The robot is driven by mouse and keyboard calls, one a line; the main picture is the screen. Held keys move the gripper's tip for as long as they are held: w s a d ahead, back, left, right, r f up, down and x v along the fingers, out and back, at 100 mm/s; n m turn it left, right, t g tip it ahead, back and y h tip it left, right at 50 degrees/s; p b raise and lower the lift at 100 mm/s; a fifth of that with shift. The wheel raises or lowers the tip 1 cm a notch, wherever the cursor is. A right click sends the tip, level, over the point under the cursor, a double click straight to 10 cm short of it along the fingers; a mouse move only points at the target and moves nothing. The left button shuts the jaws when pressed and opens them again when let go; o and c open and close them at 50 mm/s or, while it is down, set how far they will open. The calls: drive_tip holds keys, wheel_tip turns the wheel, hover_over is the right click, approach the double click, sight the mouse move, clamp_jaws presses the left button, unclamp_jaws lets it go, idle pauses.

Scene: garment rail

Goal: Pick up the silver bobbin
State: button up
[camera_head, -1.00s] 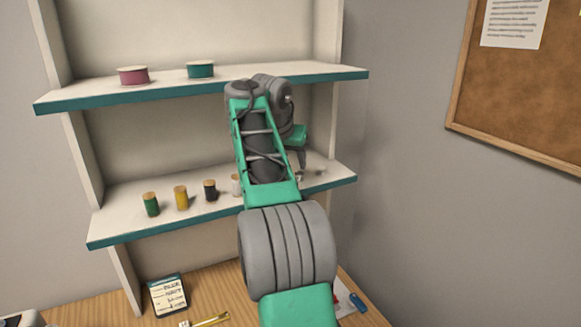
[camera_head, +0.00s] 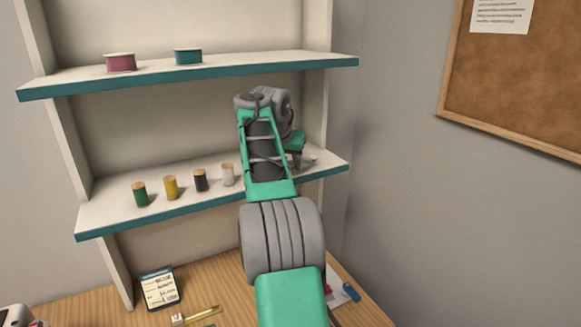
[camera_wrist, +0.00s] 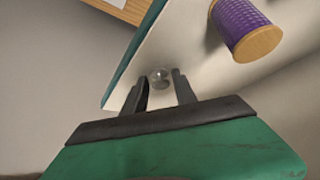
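The silver bobbin (camera_wrist: 160,77) is a small, shiny round thing on the pale shelf board in the wrist view. It shows between the tips of my gripper (camera_wrist: 161,82), with a narrow gap to each finger. The two dark fingers are apart and hold nothing. Whether the bobbin is level with the fingertips or a little beyond them I cannot tell. In the head view, my gripper (camera_head: 300,160) is over the right end of the lower shelf. A small pale thing (camera_head: 313,159), probably the bobbin, shows just right of it.
A purple thread spool (camera_wrist: 240,28) stands close by in the wrist view. Green (camera_head: 140,194), yellow (camera_head: 171,187), black (camera_head: 200,180) and white (camera_head: 228,174) spools line the lower shelf (camera_head: 160,223). The upper shelf (camera_head: 270,74) and right side panel (camera_head: 317,120) are near my arm.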

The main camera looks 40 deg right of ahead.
clamp_jaws()
idle(0.3)
